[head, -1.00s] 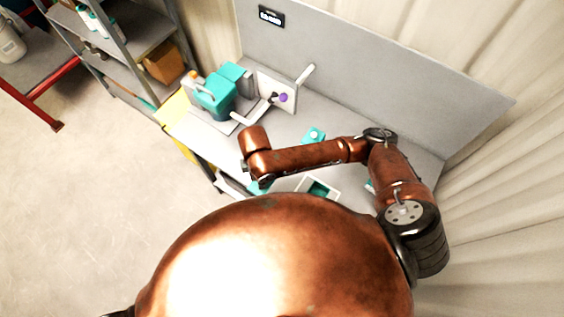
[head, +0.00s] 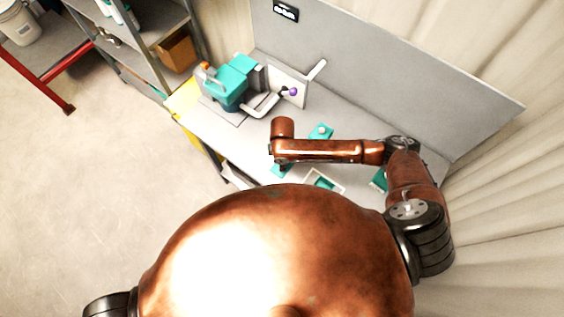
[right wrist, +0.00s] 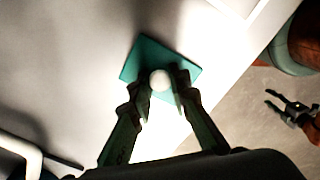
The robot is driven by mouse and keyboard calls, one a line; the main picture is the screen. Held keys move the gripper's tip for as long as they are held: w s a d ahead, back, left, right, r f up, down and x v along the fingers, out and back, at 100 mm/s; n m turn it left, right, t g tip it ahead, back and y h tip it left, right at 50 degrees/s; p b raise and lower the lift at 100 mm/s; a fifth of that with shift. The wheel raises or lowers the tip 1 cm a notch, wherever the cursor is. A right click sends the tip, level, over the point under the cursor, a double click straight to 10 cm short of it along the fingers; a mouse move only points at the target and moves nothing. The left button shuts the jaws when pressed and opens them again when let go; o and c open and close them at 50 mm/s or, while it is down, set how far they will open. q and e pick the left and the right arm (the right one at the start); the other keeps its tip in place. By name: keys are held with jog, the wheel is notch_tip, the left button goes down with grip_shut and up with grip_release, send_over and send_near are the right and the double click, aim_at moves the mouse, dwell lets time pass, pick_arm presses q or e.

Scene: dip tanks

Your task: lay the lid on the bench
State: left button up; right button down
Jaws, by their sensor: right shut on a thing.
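The lid is a flat teal square with a round white knob. In the right wrist view the lid (right wrist: 145,60) is over the pale bench top (right wrist: 85,75), close to the bench's edge. My right gripper (right wrist: 164,84) is shut on the knob, one finger on each side. I cannot tell whether the lid touches the bench. In the head view a teal piece of it (head: 280,171) shows below my right wrist, near the front of the bench (head: 350,112). My left gripper (right wrist: 272,102) shows at the right of the wrist view, open and empty over the floor.
A white-rimmed tank (head: 343,190) with teal inside stands near the front edge. A teal block with a pale knob (head: 320,132) is behind my right forearm. A teal machine (head: 228,92) with a white pipe stands at the left. A grey panel (head: 390,65) closes the back.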

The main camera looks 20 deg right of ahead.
jog(key=c, duration=1.8)
grip_release()
notch_tip(320, 180, up, 12)
jog(key=shift+r+b, duration=0.1)
jog(key=shift+b, duration=0.35)
